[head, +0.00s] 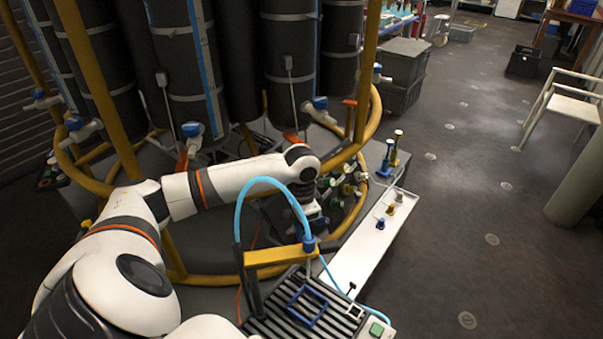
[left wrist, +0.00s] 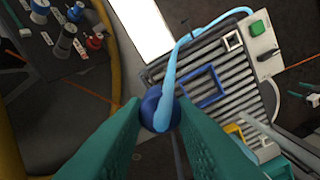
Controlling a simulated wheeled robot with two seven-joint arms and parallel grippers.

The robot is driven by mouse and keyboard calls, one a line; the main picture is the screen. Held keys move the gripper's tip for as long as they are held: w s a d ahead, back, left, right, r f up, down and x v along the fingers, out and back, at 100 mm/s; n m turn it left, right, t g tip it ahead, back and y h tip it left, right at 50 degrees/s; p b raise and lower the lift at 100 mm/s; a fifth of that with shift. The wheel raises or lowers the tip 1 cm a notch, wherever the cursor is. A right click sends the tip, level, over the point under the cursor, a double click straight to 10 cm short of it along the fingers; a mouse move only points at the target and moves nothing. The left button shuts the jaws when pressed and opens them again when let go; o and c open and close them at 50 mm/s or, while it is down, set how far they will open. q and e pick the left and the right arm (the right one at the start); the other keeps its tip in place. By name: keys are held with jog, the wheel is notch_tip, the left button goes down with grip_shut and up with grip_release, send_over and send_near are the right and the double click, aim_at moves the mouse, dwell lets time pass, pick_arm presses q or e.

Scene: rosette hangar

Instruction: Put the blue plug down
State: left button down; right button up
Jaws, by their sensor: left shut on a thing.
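My left gripper (left wrist: 160,108) is shut on the blue plug (left wrist: 158,106), which sits between its teal fingertips in the left wrist view. A light-blue hose (left wrist: 187,50) runs from the plug. In the head view the blue plug (head: 309,243) shows below my left wrist, at the end of the looped hose (head: 262,181), beside a yellow bracket (head: 280,256). It appears above a ribbed grey grate (head: 275,322); its exact height is unclear. A blue square frame (head: 308,306) lies on the grate. The fingertips are hard to make out there. My right gripper is not in view.
A yellow tubular frame (head: 371,130) with black cylinders (head: 290,50) stands behind. A green button (head: 376,329) is near the grate.

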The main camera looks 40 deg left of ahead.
pick_arm(q)
notch_tip(320, 180, down, 14)
jog(key=b, duration=0.7)
jog(key=shift+f, duration=2.05)
jog(key=c, duration=1.6)
grip_release()
jog(key=shift+f, duration=0.1)
jog(key=o, duration=0.4)
jog(key=shift+o, duration=0.2)
notch_tip(320, 180, up, 12)
jog(key=p, duration=0.1)
